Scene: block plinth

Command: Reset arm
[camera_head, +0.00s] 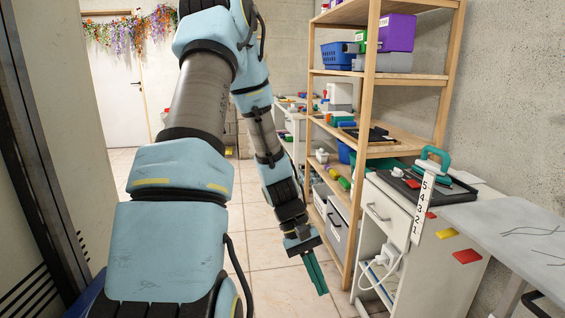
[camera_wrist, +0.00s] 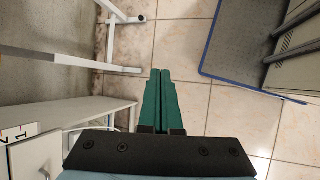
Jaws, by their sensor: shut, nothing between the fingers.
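My gripper (camera_head: 315,273) hangs at the end of my raised arm in the head view, pointing down over the tiled floor. Its green fingers also show in the wrist view (camera_wrist: 160,75), pressed together with nothing between them. My light blue arm fills the left and middle of the head view and hides part of the room behind it. The gripper is apart from the furniture, to the left of the white cabinet (camera_head: 448,268).
A wooden shelf (camera_head: 370,100) with boxes and bins stands right of my arm. A black tray (camera_head: 415,187) lies on the cabinet, with a teal-handled item (camera_head: 432,160) by it. A grey table (camera_head: 515,222) is at right. Tiled floor (camera_head: 270,250) is free around the gripper.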

